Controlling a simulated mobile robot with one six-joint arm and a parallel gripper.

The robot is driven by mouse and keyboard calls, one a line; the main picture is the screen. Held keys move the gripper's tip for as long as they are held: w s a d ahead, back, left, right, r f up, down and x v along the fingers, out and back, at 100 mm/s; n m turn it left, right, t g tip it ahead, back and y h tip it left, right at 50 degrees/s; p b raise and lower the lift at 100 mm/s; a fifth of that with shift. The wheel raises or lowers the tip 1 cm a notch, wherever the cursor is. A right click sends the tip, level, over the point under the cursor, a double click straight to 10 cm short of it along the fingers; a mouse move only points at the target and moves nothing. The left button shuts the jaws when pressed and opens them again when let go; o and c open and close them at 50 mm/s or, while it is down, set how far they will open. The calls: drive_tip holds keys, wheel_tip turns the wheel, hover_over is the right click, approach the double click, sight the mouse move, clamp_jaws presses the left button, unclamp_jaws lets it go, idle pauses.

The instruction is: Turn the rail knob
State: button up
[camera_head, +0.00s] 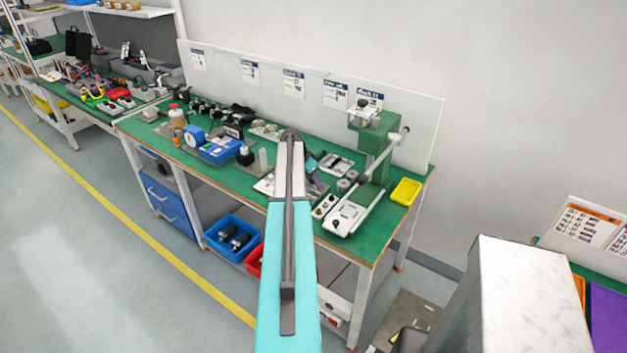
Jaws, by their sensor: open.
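I cannot single out the rail knob for certain at this size. A white flat fixture (342,219) with a dark knob-like spot and a long grey bar beside it lies at the right front of the green-topped bench (385,226). A small pale block with round knob-like parts (324,206) sits just left of it. My teal arm rises through the middle of the picture and covers part of the bench. A small teal and dark part shows just right of the arm's upper end; I cannot tell what it is. My gripper's fingers are hidden.
A green press (372,150) with a grey lever stands at the bench's right back. A yellow tray (406,191) is at the right end. A blue tray (220,150) and several small devices crowd the left half. Open floor (90,255) lies front left.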

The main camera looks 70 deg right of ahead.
drive_tip(key=shift+f, duration=0.1)
drive_tip(key=c, duration=1)
drive_tip(key=shift+c, duration=0.2)
drive_tip(key=shift+f+n+b, duration=0.15)
drive_tip(key=shift+n+b, duration=0.35)
drive_tip(key=shift+b, duration=0.45)
drive_tip(key=shift+n+t+h+b, duration=0.3)
drive_tip(key=shift+n+b, duration=0.1)
drive_tip(key=shift+b, duration=0.1)
drive_tip(key=o, duration=1)
drive_tip(key=shift+r, duration=0.2)
drive_tip(key=shift+o, duration=0.2)
